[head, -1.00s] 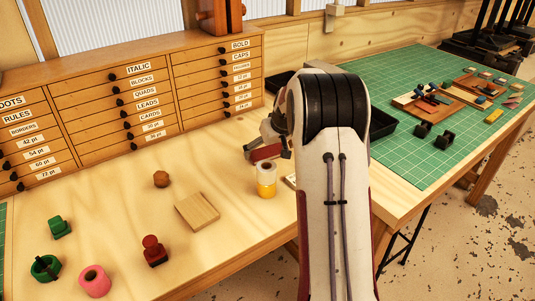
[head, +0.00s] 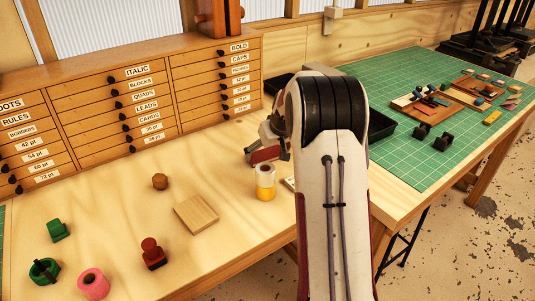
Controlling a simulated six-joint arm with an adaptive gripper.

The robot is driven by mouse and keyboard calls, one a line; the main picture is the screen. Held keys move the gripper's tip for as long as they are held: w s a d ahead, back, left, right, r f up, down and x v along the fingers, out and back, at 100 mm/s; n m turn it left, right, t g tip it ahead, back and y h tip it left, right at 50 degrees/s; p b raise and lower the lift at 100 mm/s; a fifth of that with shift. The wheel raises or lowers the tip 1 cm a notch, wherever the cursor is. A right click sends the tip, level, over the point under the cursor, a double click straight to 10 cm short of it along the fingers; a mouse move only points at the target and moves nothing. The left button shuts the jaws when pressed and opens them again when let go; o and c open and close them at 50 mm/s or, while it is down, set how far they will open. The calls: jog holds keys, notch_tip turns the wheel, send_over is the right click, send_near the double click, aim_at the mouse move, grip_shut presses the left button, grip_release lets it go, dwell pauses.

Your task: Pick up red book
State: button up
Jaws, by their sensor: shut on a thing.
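The red book (head: 263,156) shows as a small dark red block with a pale edge, left of my arm and behind the white and yellow roll. My gripper (head: 274,142) is at the book, shut on it. Most of the gripper is hidden behind my own arm, so the fingertips show only in part. I cannot tell whether the book is touching the table or held just above it.
A white and yellow roll (head: 265,183) stands just in front of the book. A wooden block (head: 196,214), a brown knob (head: 160,181) and a red stamp (head: 153,254) are further left. A black tray (head: 380,126) lies right of my arm. Drawers (head: 145,100) stand behind.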

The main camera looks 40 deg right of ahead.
aim_at(268, 156)
notch_tip(268, 156, up, 10)
dwell(0.6)
